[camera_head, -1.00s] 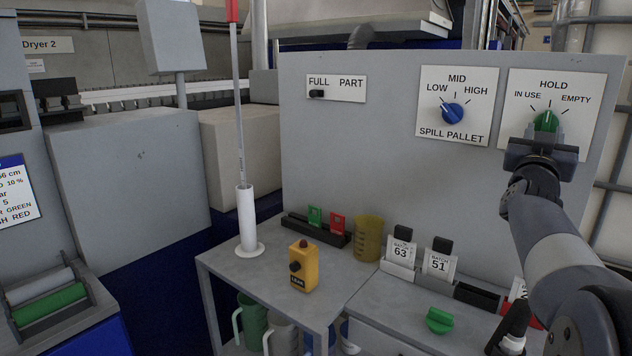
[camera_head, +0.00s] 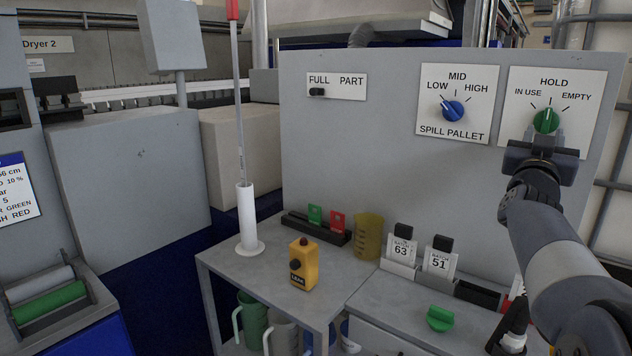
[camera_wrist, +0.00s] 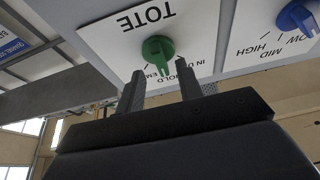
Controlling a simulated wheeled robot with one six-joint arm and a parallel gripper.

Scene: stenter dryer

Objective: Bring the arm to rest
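My gripper (camera_head: 545,138) is in front of the right-hand panel plate, just below the green HOLD knob (camera_head: 546,120). In the wrist view, its two fingers (camera_wrist: 161,80) stand apart with nothing held between them. The green knob (camera_wrist: 157,48) shows beyond the fingertips, on a plate marked TOTE, and looks clear of them. Its grip seems to point towards HOLD. My arm reaches up from the lower right of the head view.
A blue SPILL PALLET knob (camera_head: 453,111) is left of the green one. Below, the bench (camera_head: 385,308) bears a yellow button box (camera_head: 304,265), a yellow beaker (camera_head: 368,237), batch cards (camera_head: 402,250) and a green knob-like piece (camera_head: 440,318). Pipes (camera_head: 612,185) stand at the right.

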